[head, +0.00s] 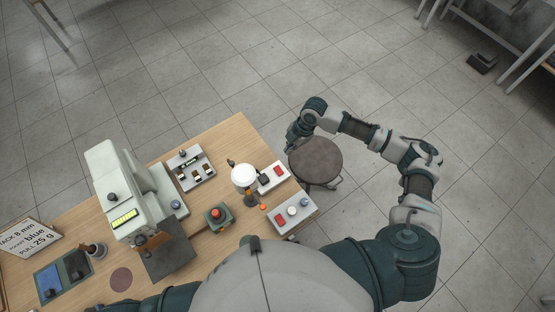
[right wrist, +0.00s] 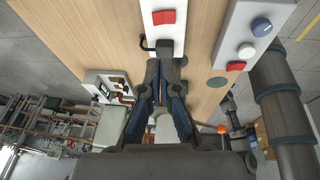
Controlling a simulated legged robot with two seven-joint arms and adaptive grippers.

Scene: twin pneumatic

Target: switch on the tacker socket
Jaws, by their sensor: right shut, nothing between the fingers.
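A white socket strip (head: 274,178) lies near the table's right end. It carries a red rocker switch (head: 279,170) and a black plug (head: 264,180). In the right wrist view the red switch (right wrist: 163,17) is at the top, with the black plug (right wrist: 168,47) just ahead of my fingertips. My right gripper (head: 291,148) is shut and empty, beyond the table edge near the strip; its fingers also show in the right wrist view (right wrist: 166,65). I cannot tell if the switch is on. My left gripper is out of view.
A white panel (head: 301,216) with red, white and blue controls lies beside the strip. A white-topped lamp-like object (head: 244,176) and a green box with a red button (head: 217,215) stand nearby. A large grey machine (head: 124,187) stands left. A round stool (head: 315,160) is beside the table.

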